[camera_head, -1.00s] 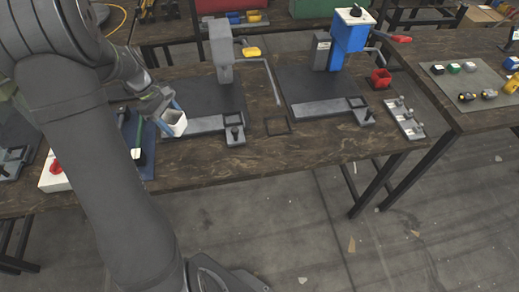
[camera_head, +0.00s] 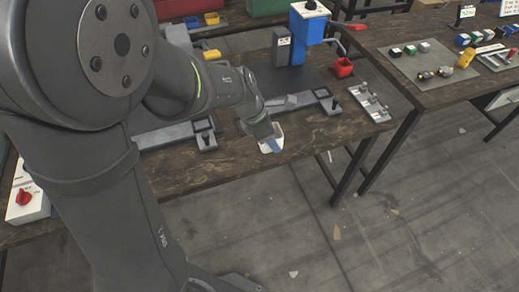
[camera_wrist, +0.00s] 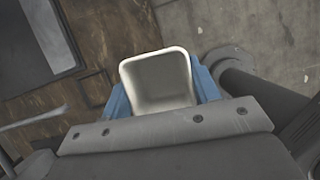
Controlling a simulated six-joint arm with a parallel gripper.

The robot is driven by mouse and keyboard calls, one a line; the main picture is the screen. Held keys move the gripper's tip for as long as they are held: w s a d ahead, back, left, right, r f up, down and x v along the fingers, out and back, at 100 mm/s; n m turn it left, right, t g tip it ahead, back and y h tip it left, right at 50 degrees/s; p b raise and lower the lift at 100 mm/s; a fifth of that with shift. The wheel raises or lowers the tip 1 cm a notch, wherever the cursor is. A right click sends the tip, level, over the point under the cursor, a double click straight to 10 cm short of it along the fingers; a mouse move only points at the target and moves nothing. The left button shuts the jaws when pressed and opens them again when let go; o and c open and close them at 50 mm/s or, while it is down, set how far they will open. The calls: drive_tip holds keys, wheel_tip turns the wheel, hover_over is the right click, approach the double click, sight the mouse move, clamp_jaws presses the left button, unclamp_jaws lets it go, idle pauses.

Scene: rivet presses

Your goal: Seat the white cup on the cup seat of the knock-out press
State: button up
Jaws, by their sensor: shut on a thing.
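The white cup (camera_head: 271,146) is held in my gripper (camera_head: 268,138) near the front edge of the bench. In the wrist view the cup (camera_wrist: 158,78) shows its open mouth, empty inside, between the blue fingers (camera_wrist: 162,95) shut on its sides. A blue press (camera_head: 307,35) stands behind and to the right; its base bar ends in a square frame seat (camera_head: 322,93). Another square seat (camera_head: 203,125) ends the base bar of the left press, whose upright is mostly hidden by my arm. I cannot tell which is the knock-out press.
A white box with a red knob (camera_head: 25,200) is at the far left. Bare wood (camera_head: 310,127) lies right of the cup.

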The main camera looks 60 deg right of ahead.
drive_tip(key=shift+n, duration=0.4)
drive_tip(key=s, duration=0.6)
drive_tip(key=shift+a+r, duration=0.15)
drive_tip(key=shift+a, duration=0.2)
hover_over(259, 150)
wheel_tip(259, 150, down, 7)
drive_tip(key=shift+s+r, duration=0.1)
drive_tip(key=shift+f, duration=1.9)
drive_tip(key=shift+f, duration=0.2)
drive_tip(key=o, duration=1.1)
drive_tip(key=shift+c, duration=0.2)
